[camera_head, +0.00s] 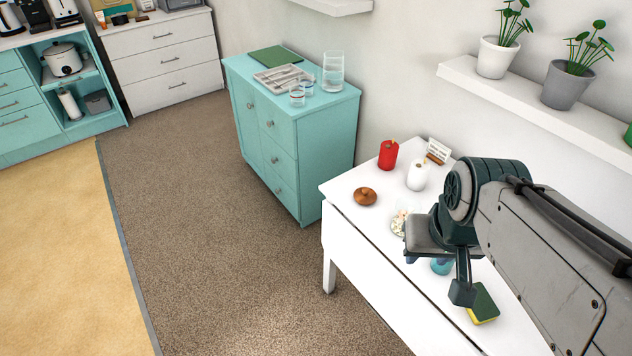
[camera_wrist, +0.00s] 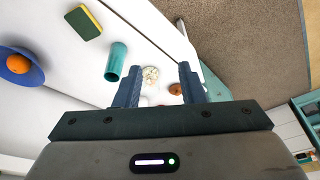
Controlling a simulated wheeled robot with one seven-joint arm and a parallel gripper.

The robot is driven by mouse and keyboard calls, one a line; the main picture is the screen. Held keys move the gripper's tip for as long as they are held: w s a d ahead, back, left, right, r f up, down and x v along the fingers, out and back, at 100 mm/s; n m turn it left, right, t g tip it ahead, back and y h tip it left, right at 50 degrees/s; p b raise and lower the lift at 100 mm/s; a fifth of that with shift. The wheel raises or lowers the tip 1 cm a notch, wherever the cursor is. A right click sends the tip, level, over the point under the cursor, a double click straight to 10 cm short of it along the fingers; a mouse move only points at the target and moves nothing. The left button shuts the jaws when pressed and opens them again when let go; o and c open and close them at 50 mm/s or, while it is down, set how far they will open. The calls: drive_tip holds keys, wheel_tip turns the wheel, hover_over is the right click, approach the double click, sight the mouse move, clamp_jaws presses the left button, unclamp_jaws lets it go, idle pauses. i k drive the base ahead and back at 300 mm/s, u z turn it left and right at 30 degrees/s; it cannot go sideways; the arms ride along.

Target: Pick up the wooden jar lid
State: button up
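The wooden jar lid (camera_head: 365,196) is a round brown disc with a small knob. It lies on the white table (camera_head: 345,212) near its far left corner, apart from other things. In the wrist view the lid (camera_wrist: 175,89) shows small, beyond my fingers and close to the right one. My gripper (camera_wrist: 160,70) is open with nothing between its fingers. In the head view my gripper (camera_head: 428,258) is above the table, nearer the camera than the lid and to its right.
A patterned item (camera_wrist: 150,73), a teal cup (camera_wrist: 116,62), a sponge (camera_wrist: 83,22) and an orange (camera_wrist: 18,63) in a blue bowl (camera_wrist: 33,76) are also there.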

sight(363, 195)
drive_tip(key=u, duration=0.25)
drive_tip(key=k, duration=1.05)
drive_tip(key=u, duration=1.25)
drive_tip(key=i, duration=1.55)
drive_tip(key=z, duration=0.5)
drive_tip(key=i, duration=1)
drive_tip(key=z, duration=0.9)
